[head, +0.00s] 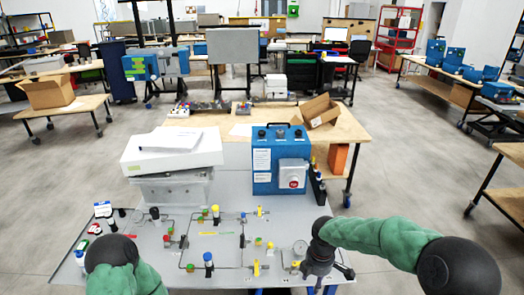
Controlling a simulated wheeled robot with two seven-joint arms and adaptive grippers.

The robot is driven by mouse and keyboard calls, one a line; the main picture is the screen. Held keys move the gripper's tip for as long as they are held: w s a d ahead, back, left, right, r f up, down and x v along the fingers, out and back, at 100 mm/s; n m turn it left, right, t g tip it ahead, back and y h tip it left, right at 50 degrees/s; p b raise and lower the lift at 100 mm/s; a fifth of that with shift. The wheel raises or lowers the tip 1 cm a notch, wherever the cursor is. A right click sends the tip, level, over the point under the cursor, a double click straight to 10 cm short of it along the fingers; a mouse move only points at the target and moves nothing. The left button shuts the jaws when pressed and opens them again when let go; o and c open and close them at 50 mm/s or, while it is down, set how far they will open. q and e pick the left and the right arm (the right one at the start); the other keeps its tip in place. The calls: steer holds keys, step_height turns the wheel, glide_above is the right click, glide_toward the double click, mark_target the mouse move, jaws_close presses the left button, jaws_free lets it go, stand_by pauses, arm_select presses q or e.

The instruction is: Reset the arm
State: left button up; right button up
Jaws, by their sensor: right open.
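My right arm (375,238) reaches in from the right in a green sleeve, bent at a black joint. Its dark gripper (320,277) points down over the front right of the grey panel table (225,275), beside a round gauge (300,248). The gripper is open, and I see nothing held in it. My left arm (140,279) shows only as a green sleeve and a black rounded joint at the lower left. The left gripper is not in view.
The panel carries thin tubing and several small valves with coloured caps (215,212). A blue analyser box (279,160) and a white unit (172,152) stand at its back. A wooden table (345,128) with an open carton (316,110) is behind.

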steer(key=s+a+f+m+y+b, duration=0.1)
steer(key=s+a+f+m+y, duration=0.2)
steer(key=f, duration=0.5)
steer(key=s+a+f+m+b, duration=0.2)
steer(key=s+f+m, duration=0.25)
steer(key=f, duration=0.45)
arm_select(q)
steer(key=f, duration=0.1)
steer(key=f+b, duration=0.1)
steer(key=f, duration=0.1)
steer(key=f+b, duration=0.1)
steer(key=f, duration=0.1)
steer(key=shift+w+f, duration=0.25)
steer(key=shift+w, duration=0.05)
arm_select(e)
steer(key=s+a+f+m, duration=0.1)
steer(key=s+f+m, duration=1)
steer(key=s+m, duration=0.2)
steer(key=shift+a+y, duration=0.35)
steer(key=shift+y, duration=0.05)
stand_by(0.7)
